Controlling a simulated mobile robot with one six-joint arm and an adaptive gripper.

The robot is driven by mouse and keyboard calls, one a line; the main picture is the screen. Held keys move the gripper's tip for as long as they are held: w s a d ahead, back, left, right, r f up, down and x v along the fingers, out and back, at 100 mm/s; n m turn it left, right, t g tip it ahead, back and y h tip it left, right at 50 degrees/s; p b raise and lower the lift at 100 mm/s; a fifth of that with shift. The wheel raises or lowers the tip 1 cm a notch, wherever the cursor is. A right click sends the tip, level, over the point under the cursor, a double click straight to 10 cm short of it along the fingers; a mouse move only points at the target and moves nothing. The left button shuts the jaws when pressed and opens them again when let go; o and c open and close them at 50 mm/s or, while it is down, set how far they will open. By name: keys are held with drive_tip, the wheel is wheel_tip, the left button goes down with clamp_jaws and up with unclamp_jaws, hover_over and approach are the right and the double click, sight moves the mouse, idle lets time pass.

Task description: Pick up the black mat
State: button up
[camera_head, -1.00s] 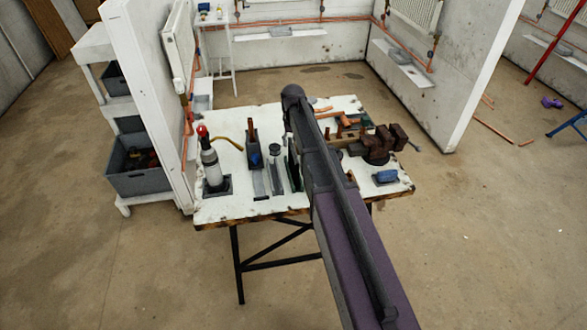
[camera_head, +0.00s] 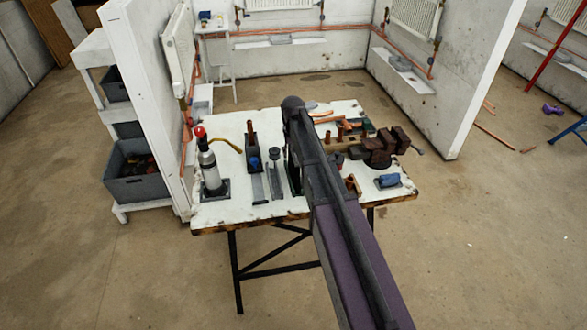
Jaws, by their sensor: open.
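A dark, flat square (camera_head: 222,190) lies on the front left of the white workbench (camera_head: 245,212), under a grey bottle with a red top (camera_head: 207,162). It looks like the black mat, and the bottle covers much of it. A smaller dark flat piece (camera_head: 402,184) lies under a blue object (camera_head: 388,181) at the right; I cannot tell if it is a mat. My arm crosses the middle of the bench and hides part of its top. My gripper is not visible; it seems hidden behind the arm.
Several tools (camera_head: 253,150) stand left of my arm. A brown vise (camera_head: 378,150) and copper pieces (camera_head: 345,128) are at the right. A white partition (camera_head: 150,110) and a shelf with grey bins (camera_head: 138,178) stand left.

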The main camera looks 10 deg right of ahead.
drive_tip(key=shift+f, duration=0.1)
drive_tip(key=shift+w+d+f+b, duration=0.1)
drive_tip(key=shift+f+b, duration=2.45)
drive_tip(key=shift+b, duration=0.05)
clamp_jaws()
